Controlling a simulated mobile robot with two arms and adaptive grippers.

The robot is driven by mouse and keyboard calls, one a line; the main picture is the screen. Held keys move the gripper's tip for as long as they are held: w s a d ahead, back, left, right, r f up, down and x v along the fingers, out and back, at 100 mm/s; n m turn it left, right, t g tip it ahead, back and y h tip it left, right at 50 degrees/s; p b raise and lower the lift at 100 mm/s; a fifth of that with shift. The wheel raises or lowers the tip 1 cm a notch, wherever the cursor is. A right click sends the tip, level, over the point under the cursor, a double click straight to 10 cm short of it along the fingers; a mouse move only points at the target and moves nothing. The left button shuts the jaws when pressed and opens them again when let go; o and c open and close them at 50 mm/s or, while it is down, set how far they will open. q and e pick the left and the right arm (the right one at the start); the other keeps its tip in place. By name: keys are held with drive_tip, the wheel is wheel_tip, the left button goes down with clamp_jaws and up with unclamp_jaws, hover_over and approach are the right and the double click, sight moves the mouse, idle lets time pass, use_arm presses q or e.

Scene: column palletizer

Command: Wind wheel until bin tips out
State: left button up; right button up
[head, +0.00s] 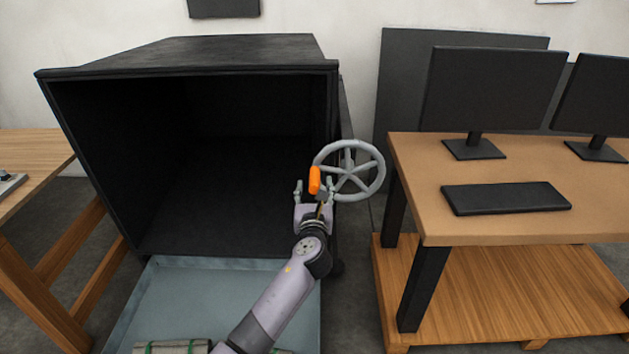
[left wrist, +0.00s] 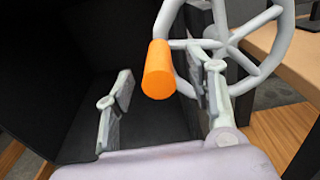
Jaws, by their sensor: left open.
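The grey spoked wheel (head: 381,165) stands at the right side of the black bin (head: 190,52), whose open front faces me. An orange handle (head: 314,180) sticks out from the wheel's left rim towards me. My left gripper (head: 314,188) is open just below and around the handle. In the left wrist view, the orange handle (left wrist: 158,70) shows between the two spread fingers (left wrist: 160,88), with gaps on both sides. The wheel (left wrist: 222,36) lies behind the right finger there. The bin looks upright and its dark inside looks empty. My right gripper is not in view.
A blue-grey tray (head: 215,290) lies below the bin's front, with green-strapped items (head: 175,347) at its near edge. A desk (head: 420,195) with monitors and a keyboard (head: 505,197) stands close right of the wheel. A wooden table (head: 40,150) stands left.

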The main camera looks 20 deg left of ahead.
use_arm(q)
drive_tip(key=p+v, duration=0.3)
drive_tip(key=v, duration=0.6)
drive_tip(key=shift+s+p, duration=0.35)
drive_tip(key=shift+s, duration=0.05)
drive_tip(key=s+f+n+g+h, duration=0.1)
drive_tip(key=s+f+n+g, duration=0.2)
drive_tip(key=f, duration=0.8)
drive_tip(key=s+f+n+g+h, duration=0.1)
drive_tip(key=s+f+n+g, duration=0.15)
drive_tip(key=f, duration=0.85)
drive_tip(key=s+a+f+n+g+h, duration=0.2)
drive_tip(key=s+f+n+g, duration=0.35)
drive_tip(key=s+f, duration=0.85)
drive_tip(key=s+a+f+n+g, duration=0.1)
drive_tip(key=s+f+n, duration=0.5)
drive_tip(key=s, duration=0.5)
drive_tip(key=s+a+f+n+g, duration=0.1)
drive_tip(key=s+f+n, duration=0.5)
drive_tip(key=s, duration=0.6)
drive_tip(key=s+a+f+n+g+h, duration=0.1)
drive_tip(key=s+f+n+g, duration=0.2)
drive_tip(key=s, duration=0.9)
wheel_tip(320, 180, down, 4)
drive_tip(key=n, duration=0.4)
drive_tip(key=shift+a, duration=0.2)
